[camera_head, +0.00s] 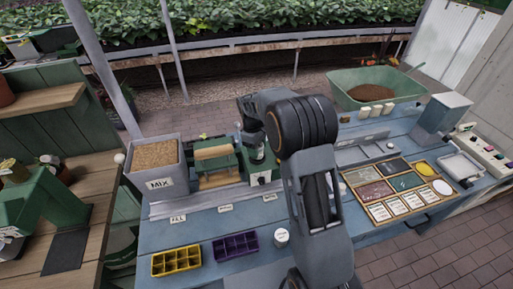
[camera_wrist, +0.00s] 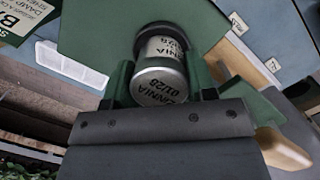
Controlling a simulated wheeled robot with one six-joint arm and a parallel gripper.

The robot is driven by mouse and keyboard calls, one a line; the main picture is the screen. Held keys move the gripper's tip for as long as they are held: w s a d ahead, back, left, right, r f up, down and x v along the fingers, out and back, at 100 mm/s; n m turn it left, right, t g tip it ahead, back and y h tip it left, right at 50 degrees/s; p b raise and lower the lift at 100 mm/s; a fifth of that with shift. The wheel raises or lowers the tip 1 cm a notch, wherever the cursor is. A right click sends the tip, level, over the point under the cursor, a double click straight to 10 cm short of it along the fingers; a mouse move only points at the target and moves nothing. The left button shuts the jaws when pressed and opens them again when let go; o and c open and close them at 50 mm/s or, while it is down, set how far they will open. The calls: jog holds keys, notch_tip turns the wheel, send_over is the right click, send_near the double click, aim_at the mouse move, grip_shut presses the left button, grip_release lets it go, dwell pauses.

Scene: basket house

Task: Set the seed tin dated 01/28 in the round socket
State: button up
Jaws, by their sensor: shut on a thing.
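The seed tin (camera_wrist: 160,84) is a short silver cylinder. Its lid reads ZINNIA 01/28 in the wrist view, and its side carries the same print. My gripper (camera_wrist: 158,76) is shut on it, with one green finger on each side. The tin's far end is at a dark round socket (camera_wrist: 143,38) in a green plate (camera_wrist: 92,35). I cannot tell whether it is inside the socket or just above it. In the head view my gripper (camera_head: 256,152) is low over the green machine (camera_head: 225,160), partly hidden, and the tin is not clear there.
Another pale tin (camera_head: 281,238) stands at the blue bench's front, beside purple (camera_head: 236,246) and yellow (camera_head: 177,261) cell trays. A MIX bin (camera_head: 170,183) stands left of the machine. A tray of seed packets (camera_head: 428,205) lies right, with a green soil tub (camera_head: 345,86) behind.

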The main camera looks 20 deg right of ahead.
jog(key=shift+f+b, duration=0.45)
jog(key=shift+f, duration=0.25)
dwell(0.6)
jog(key=o, duration=1.4)
jog(key=shift+c, duration=0.2)
jog(key=shift+r, duration=0.1)
jog(key=shift+r+p, duration=2.8)
jog(key=shift+r, duration=1.1)
